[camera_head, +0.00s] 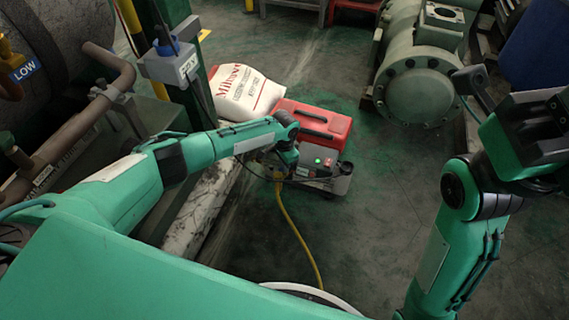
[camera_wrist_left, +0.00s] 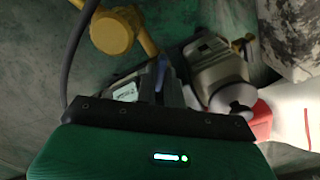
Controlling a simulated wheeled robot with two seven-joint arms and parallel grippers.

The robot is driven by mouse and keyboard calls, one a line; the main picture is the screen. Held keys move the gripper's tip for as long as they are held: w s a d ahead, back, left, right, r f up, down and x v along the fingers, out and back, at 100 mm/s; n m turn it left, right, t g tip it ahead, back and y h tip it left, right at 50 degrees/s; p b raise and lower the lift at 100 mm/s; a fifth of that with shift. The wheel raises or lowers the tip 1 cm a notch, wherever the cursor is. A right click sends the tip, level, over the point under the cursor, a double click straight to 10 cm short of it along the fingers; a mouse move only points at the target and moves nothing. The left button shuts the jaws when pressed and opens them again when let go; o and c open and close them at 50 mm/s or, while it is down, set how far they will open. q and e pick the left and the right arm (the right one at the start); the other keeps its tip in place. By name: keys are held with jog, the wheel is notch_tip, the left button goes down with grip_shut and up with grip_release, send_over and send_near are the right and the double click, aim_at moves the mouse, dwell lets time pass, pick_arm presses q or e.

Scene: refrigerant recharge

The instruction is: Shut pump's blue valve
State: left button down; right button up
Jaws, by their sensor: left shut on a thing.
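The pump's grey body also shows there (camera_wrist_left: 217,68). My right gripper (camera_head: 475,88) is raised at the right, away from the pump; its jaws are unclear.
A yellow hose (camera_head: 296,232) runs from the pump's left side along the floor. A yellow fitting (camera_wrist_left: 113,33) shows near the left fingers. A white sack (camera_head: 242,93) lies behind the pump. A large green compressor (camera_head: 418,85) stands at back right. Floor right of the pump is clear.

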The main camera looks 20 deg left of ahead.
pick_arm(q)
jog(key=shift+a+m, duration=0.1)
jog(key=shift+m, duration=1.1)
jog(key=shift+m, duration=1.5)
jog(key=shift+m, duration=1.5)
jog(key=shift+m, duration=0.6)
jog(key=c, duration=1.4)
grip_release()
